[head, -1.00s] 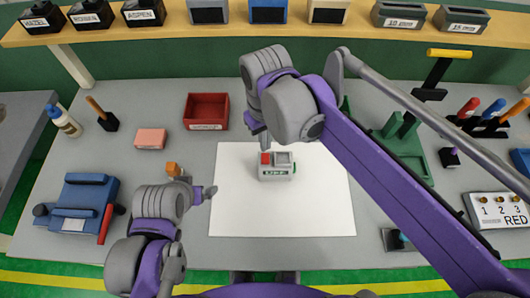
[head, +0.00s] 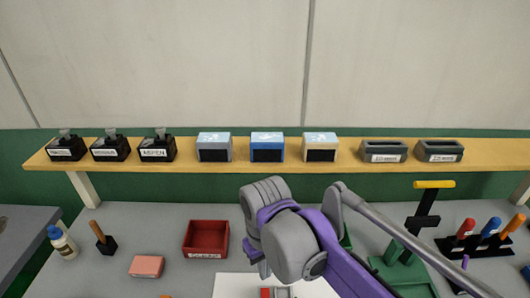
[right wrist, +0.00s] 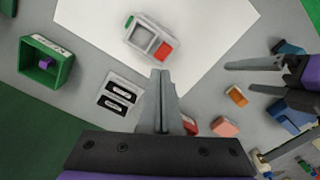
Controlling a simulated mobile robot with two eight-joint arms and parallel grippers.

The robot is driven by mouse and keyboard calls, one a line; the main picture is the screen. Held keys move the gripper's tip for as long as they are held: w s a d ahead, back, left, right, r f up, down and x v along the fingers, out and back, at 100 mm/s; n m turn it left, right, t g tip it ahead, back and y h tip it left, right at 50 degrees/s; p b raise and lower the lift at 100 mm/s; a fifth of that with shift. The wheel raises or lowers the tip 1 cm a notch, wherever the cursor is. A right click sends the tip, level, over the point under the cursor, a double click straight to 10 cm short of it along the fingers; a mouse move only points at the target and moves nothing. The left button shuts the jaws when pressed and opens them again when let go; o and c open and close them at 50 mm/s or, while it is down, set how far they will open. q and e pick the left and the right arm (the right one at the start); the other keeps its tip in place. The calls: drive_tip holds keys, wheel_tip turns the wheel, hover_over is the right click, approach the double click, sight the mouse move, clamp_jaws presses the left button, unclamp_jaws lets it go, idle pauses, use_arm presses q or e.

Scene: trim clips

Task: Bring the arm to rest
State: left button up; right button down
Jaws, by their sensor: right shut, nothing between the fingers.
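My right gripper (right wrist: 160,75) is shut with nothing between its fingers. In the head view my right arm (head: 290,240) reaches over the bench, and its gripper (head: 262,270) points down near the grey device with a red block (head: 277,292). In the right wrist view this device (right wrist: 153,42) lies on white paper (right wrist: 210,35), just beyond my fingertips and apart from them. My left gripper (right wrist: 240,77) shows at the right of the wrist view, its fingers apart and empty. It is out of the head view.
A shelf (head: 200,170) with black holders, small boxes and grey trays crosses above the bench. A red tray (head: 206,239), pink block (head: 146,266) and glue bottle (head: 62,243) stand left of my right arm. A green fixture (head: 405,275) and a tool rack (head: 480,245) stand right.

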drive_tip(key=s+d+f+m+t, duration=0.2)
drive_tip(key=d+f, duration=0.1)
drive_tip(key=d, duration=0.3)
drive_tip(key=s+d+f+m+t, duration=0.2)
drive_tip(key=d+f, duration=0.1)
drive_tip(key=d, duration=0.2)
drive_tip(key=s+d+f+m+t, duration=0.1)
drive_tip(key=s+d+f+m, duration=0.1)
drive_tip(key=d, duration=0.4)
drive_tip(key=shift+s+d+f+t, duration=0.2)
drive_tip(key=shift+s+f, duration=0.1)
drive_tip(key=shift+f, duration=0.25)
drive_tip(key=shift+s+d+f+t, duration=0.2)
drive_tip(key=shift+s+f, duration=0.1)
drive_tip(key=shift+f, duration=0.2)
